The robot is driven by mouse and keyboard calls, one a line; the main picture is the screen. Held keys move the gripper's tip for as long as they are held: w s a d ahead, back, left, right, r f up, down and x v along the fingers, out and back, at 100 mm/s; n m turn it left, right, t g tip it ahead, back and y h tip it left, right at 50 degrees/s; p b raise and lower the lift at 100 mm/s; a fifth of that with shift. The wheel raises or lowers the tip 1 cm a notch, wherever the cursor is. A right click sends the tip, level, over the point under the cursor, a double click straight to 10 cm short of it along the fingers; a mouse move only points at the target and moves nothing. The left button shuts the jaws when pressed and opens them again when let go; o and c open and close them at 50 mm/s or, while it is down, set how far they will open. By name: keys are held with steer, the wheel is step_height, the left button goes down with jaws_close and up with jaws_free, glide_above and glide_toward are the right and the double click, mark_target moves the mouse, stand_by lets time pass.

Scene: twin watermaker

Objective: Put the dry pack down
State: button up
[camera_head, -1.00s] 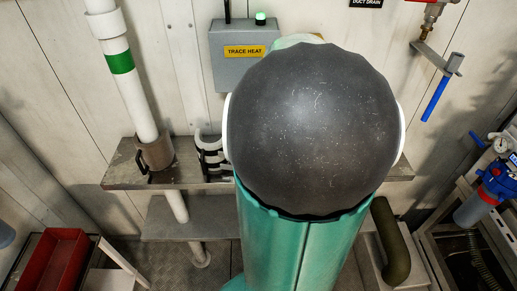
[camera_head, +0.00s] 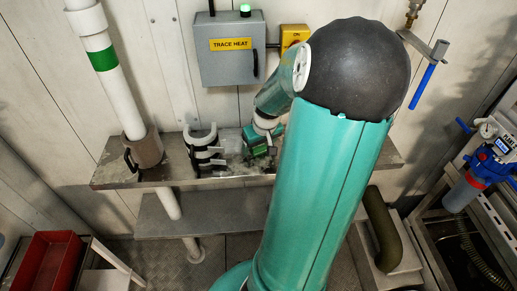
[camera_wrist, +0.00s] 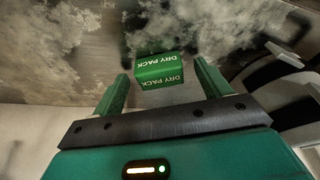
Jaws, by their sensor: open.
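The dry pack (camera_wrist: 160,70) is a small green block with white DRY PACK lettering in the wrist view. It lies between and just beyond the tips of my gripper (camera_wrist: 160,73), with a gap to each green finger. My gripper is open. The pack appears to rest on the grey, stained shelf (camera_wrist: 60,50), though its underside is hidden. In the head view my gripper (camera_head: 256,140) is low over the shelf (camera_head: 112,171), right of the black-and-white clamp. There I cannot clearly tell the pack from the gripper.
The black-and-white clamp (camera_head: 203,152) stands close left of my gripper. A brown collar (camera_head: 143,152) with a handle surrounds the white pipe (camera_head: 120,92) at the shelf's left. The grey TRACE HEAT box (camera_head: 232,62) and yellow switch (camera_head: 293,36) are on the wall behind.

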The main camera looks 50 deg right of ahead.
steer(key=shift+c, duration=0.3)
steer(key=c, duration=1.1)
steer(key=shift+r, duration=0.15)
